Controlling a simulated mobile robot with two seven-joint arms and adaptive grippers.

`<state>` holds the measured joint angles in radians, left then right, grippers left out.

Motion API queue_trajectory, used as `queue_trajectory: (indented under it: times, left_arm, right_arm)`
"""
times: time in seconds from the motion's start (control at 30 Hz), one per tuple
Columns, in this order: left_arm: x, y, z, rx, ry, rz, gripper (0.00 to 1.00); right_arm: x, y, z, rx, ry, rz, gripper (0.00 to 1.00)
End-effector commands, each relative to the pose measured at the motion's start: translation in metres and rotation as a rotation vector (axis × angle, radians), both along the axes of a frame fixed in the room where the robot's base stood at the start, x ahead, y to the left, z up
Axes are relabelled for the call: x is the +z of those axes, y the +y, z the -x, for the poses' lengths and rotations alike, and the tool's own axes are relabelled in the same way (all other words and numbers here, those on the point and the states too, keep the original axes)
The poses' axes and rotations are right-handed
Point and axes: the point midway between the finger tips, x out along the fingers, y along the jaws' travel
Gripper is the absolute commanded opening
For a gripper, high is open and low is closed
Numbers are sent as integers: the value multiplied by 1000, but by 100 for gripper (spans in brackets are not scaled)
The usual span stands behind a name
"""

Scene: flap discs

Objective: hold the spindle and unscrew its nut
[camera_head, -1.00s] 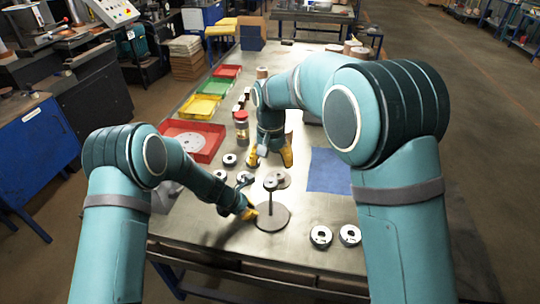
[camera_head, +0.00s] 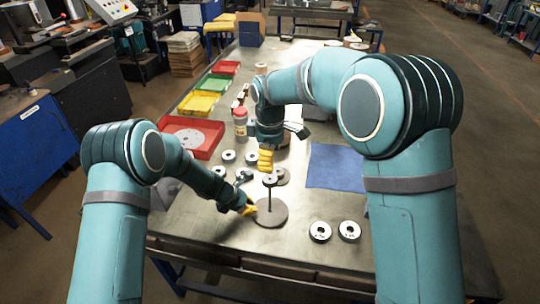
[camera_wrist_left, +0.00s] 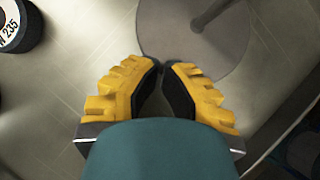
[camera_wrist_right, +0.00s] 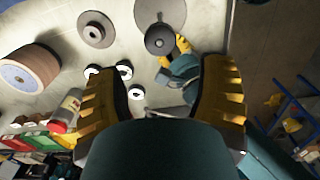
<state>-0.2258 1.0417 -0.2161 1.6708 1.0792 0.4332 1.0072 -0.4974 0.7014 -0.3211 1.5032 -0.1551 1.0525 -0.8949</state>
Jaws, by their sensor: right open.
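The spindle (camera_head: 270,197) stands upright on its round grey base (camera_head: 272,218) on the metal table, with a dark round nut (camera_head: 270,181) at its top. In the right wrist view the nut (camera_wrist_right: 160,40) lies ahead of the fingers, over the base. My right gripper (camera_head: 265,162) is open and empty, just above and behind the nut. My left gripper (camera_head: 250,210) is low at the left edge of the base. In the left wrist view its fingertips (camera_wrist_left: 163,66) almost meet with nothing seen between them, and the rod (camera_wrist_left: 206,18) is beyond them.
Several black-and-white rings lie about, two at the front right (camera_head: 320,232). A grey disc (camera_head: 283,175) is close behind the spindle. A blue cloth (camera_head: 336,167) lies to the right. A red-capped jar (camera_head: 240,122) and coloured trays (camera_head: 198,103) line the left side.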

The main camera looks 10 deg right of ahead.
Motion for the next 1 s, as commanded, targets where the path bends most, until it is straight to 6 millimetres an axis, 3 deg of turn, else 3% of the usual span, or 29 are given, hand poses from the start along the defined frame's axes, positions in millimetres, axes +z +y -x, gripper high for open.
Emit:
queue_trajectory:
  times: [1.0]
  left_arm:
    - [0,-1,0,-1,1,0,0]
  right_arm:
    - [-70,-1,0,-4,2,0,69]
